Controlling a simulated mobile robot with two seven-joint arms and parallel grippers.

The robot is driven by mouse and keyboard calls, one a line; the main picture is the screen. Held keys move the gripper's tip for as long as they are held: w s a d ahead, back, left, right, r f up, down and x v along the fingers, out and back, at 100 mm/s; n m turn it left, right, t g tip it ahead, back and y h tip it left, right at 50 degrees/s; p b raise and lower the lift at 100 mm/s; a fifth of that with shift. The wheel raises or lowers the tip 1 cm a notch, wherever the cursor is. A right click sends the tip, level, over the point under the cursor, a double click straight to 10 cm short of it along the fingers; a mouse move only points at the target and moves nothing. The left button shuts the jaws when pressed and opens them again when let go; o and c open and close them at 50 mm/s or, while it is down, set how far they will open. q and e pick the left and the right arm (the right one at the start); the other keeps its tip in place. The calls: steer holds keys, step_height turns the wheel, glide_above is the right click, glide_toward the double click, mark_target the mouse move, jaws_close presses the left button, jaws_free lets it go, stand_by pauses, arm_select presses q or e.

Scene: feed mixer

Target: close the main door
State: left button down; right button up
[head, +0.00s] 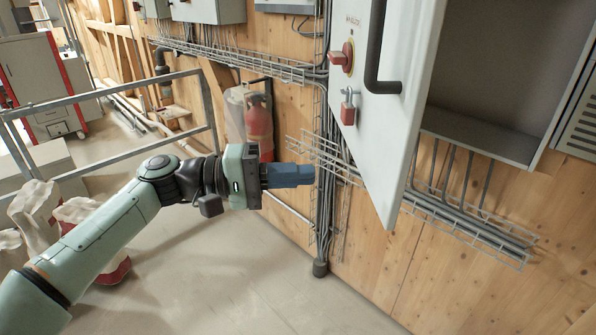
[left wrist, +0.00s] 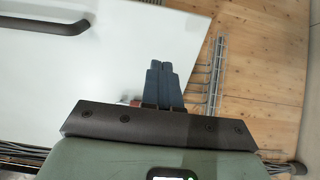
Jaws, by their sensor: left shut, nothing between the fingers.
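The main door (head: 405,115) is a light grey cabinet door, standing swung open at the upper right of the head view. It carries a dark bar handle (head: 373,55), a red rotary switch (head: 342,57) and a red padlock (head: 348,110). The open cabinet interior (head: 490,65) shows behind it. My left gripper (head: 308,175) is shut and empty, left of the door's lower part. In the left wrist view its blue fingers (left wrist: 160,78) lie together over the door panel's edge (left wrist: 85,75), with the handle (left wrist: 45,27) at upper left. I cannot tell whether they touch the door.
Wire cable trays (head: 470,225) and vertical cables (head: 322,215) run along the wooden wall. A red fire extinguisher (head: 259,125) stands behind my left gripper. A metal railing (head: 110,90) and sacks (head: 35,205) are at left. The floor (head: 230,270) below is clear.

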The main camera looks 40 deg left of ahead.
mark_target(383, 172)
arm_select(q)
steer(key=p+x, duration=0.1)
steer(key=x, duration=1)
steer(key=shift+a+f, duration=0.15)
arm_select(e)
steer(key=shift+w+r, duration=0.3)
steer(key=shift+r, duration=0.45)
